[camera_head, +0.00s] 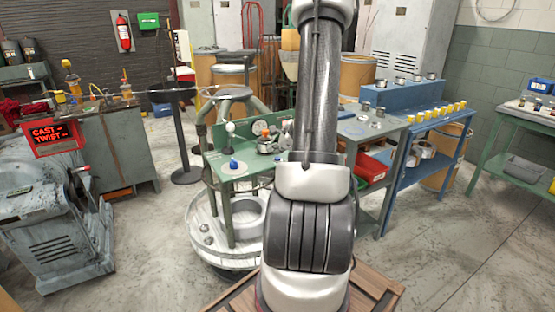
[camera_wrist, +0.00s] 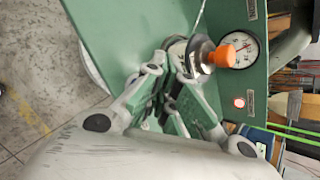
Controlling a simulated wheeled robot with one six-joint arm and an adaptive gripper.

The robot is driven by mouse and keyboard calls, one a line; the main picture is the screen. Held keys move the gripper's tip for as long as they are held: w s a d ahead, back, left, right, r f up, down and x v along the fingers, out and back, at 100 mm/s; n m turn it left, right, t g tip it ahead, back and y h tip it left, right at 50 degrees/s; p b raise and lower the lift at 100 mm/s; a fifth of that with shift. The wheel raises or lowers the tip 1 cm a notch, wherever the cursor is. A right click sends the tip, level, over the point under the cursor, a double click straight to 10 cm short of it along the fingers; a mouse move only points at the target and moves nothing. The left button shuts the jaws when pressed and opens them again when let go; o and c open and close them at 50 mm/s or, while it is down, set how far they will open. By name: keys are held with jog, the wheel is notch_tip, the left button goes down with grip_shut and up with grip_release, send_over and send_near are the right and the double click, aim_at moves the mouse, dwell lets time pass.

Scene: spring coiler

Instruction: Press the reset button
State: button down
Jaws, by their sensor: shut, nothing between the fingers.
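In the wrist view my gripper (camera_wrist: 172,64) is shut and empty, its fingertips close together over the green console. Its tips appear beside a grey metal piece topped by an orange knob (camera_wrist: 222,56); I cannot tell if they touch. No label reading "reset" is legible. In the head view the green console (camera_head: 216,172) carries a blue-topped knob (camera_head: 234,164) and an orange knob (camera_head: 265,133). My arm hides the console's right part and my gripper there.
A blue bench (camera_head: 438,122) with several yellow pieces stands to the right. The floor at lower right is clear.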

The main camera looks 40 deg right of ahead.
jog(key=shift+f, duration=0.15)
dwell(0.5)
jog(key=shift+f, duration=0.3)
jog(key=shift+f, duration=0.35)
dwell(0.5)
dwell(0.4)
jog(key=shift+r, duration=0.8)
jog(key=shift+r, duration=2.5)
